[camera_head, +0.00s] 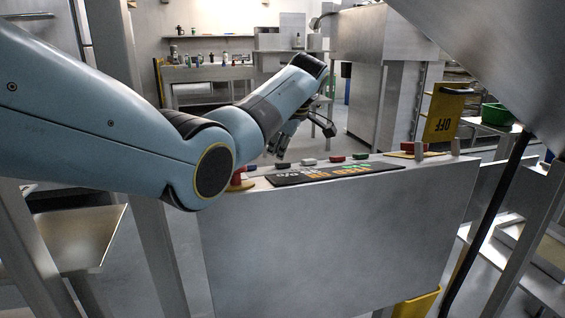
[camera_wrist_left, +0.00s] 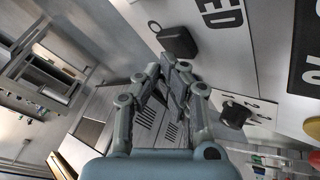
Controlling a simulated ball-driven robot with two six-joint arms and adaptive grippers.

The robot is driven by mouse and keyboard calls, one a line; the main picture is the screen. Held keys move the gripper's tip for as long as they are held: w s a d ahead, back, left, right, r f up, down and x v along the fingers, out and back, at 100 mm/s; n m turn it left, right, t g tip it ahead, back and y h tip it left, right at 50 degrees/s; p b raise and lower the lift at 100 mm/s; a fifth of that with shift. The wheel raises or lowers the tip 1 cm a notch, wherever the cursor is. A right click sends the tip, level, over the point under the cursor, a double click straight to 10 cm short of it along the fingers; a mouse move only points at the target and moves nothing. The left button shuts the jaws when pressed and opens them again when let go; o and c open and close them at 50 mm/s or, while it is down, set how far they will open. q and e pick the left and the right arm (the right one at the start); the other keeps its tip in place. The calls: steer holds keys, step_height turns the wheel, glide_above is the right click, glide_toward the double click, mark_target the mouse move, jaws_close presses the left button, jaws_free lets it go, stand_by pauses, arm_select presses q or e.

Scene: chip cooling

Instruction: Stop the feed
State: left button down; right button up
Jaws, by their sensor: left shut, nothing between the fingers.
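A grey control console (camera_head: 330,235) stands in front of me with a row of buttons along its top edge. The row includes a grey button (camera_head: 309,161), a red button (camera_head: 337,158) and a green button (camera_head: 361,155). A red mushroom button (camera_head: 408,147) is at the right end, and another (camera_head: 238,178) is at the left end. My left gripper (camera_head: 322,128) is beyond and above the row, shut and empty. In the left wrist view its fingertips (camera_wrist_left: 174,68) are near a black square switch (camera_wrist_left: 174,40) on a white panel lettered "ED". A black knob (camera_wrist_left: 236,112) is to their right. Contact cannot be told.
A black lettered plate (camera_head: 345,172) lies on the console top. A bench (camera_head: 210,72) with small items stands at the back. Metal posts flank the console.

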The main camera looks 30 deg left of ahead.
arm_select(q)
steer(key=shift+f, duration=0.25)
stand_by(0.4)
steer(key=shift+s+d+f, duration=0.1)
steer(key=shift+d+f, duration=0.05)
steer(key=shift+f, duration=0.15)
stand_by(0.4)
steer(key=shift+r, duration=0.15)
steer(key=shift+w+r+p, duration=0.2)
steer(key=shift+r+p, duration=0.35)
steer(key=shift+r, duration=0.15)
steer(key=shift+a+r, duration=0.1)
steer(key=shift+a, duration=0.1)
steer(key=r+p, duration=0.1)
steer(key=r, duration=0.2)
steer(key=w+a+r+p, duration=0.1)
steer(key=shift+a+r+p, duration=0.1)
steer(key=shift+r+p, duration=0.25)
steer(key=shift+r, duration=0.05)
stand_by(0.5)
